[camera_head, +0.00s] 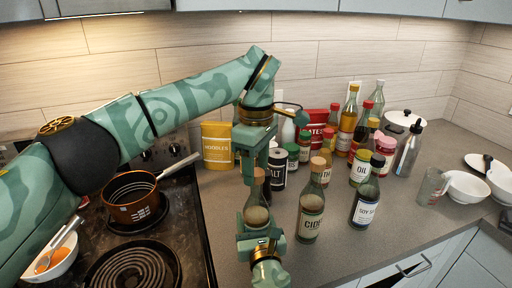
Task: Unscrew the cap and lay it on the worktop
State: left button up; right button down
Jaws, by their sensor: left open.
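A glass bottle (256,213) with pale contents stands upright near the worktop's front edge (226,240), close to the stove. Its tan cap (259,173) is at the top of its neck. My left gripper (258,165) points down from above, open, with its fingers at the cap. I cannot tell whether they touch it. My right gripper (261,238) comes in from the bottom of the picture and is shut on the lower part of the bottle. The bottle's base and label are hidden behind it.
A cider bottle (311,212) and a soy bottle (365,203) stand close to the right, with several jars and bottles behind. A copper pan (132,200) sits on the stove at left. Worktop is clear at the front right, before the white bowls (466,187).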

pick_arm(q)
jog(key=shift+f, duration=0.5)
pick_arm(e)
jog(key=shift+f, duration=0.1)
